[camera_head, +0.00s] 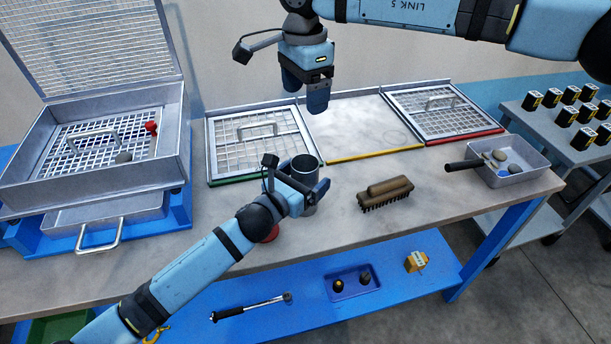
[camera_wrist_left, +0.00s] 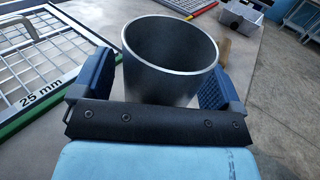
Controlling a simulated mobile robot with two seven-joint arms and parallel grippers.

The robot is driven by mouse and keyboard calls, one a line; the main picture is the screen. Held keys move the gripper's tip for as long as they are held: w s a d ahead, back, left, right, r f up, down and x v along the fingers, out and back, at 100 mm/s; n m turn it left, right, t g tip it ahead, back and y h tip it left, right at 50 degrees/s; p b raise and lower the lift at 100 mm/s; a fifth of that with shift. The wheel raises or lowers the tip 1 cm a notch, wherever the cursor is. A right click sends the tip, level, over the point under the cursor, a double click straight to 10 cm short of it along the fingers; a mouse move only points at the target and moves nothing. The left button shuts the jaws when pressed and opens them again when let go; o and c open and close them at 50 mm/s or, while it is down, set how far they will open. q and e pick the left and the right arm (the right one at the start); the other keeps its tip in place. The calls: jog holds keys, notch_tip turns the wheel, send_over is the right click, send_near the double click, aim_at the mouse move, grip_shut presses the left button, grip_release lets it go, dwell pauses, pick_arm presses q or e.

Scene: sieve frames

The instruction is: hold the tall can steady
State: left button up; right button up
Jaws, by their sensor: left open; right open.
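The tall can (camera_head: 306,172) is a grey metal cylinder with an open top, standing upright on the bench. My left gripper (camera_head: 309,192) is open around it, one finger on each side. In the left wrist view the can (camera_wrist_left: 170,62) stands between the two blue fingers (camera_wrist_left: 160,88); a thin gap shows at the right finger, and contact at the left one is hard to tell. My right gripper (camera_head: 313,100) is open and empty, hanging above the back of the bench. The can's base is partly hidden by my left gripper.
A green-edged sieve frame (camera_head: 250,160) lies behind the can, and a red-edged one (camera_head: 440,115) lies at back right. A brush (camera_head: 385,193) lies right of the can. A red object (camera_head: 271,235) sits partly hidden by my left arm. A metal tray (camera_head: 520,172) stands far right.

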pick_arm(q)
jog(key=v, duration=1.2)
